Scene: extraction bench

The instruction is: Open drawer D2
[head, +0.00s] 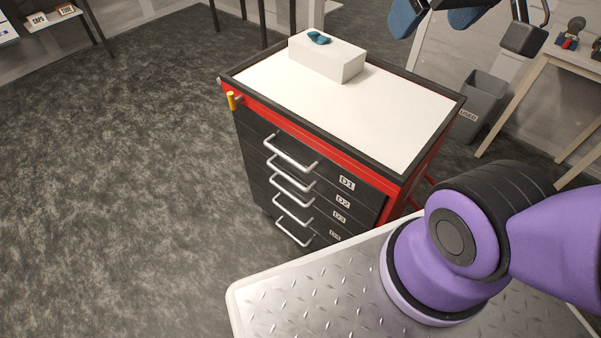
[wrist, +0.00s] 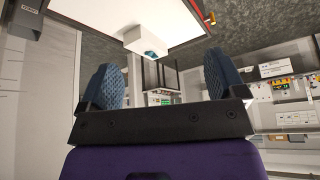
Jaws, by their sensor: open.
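A black and red drawer cabinet (head: 240,122) stands ahead in the head view, with a white top. Its drawers have silver bar handles and labels. Drawer D2 (head: 343,202) is the second from the top, just below drawer D1 (head: 347,183). D2's handle (head: 291,173) is the second bar down. All the drawers look shut. My gripper (head: 436,14) is at the top edge of the head view, high beyond the cabinet's far right and away from the handles. Its blue fingers are apart and empty in the wrist view (wrist: 163,82). The wrist view shows no drawer handle.
A white box (head: 327,62) with a teal item on top rests on the cabinet. A grey bin (head: 482,97) and a table stand at right. Floor left of the cabinet is clear.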

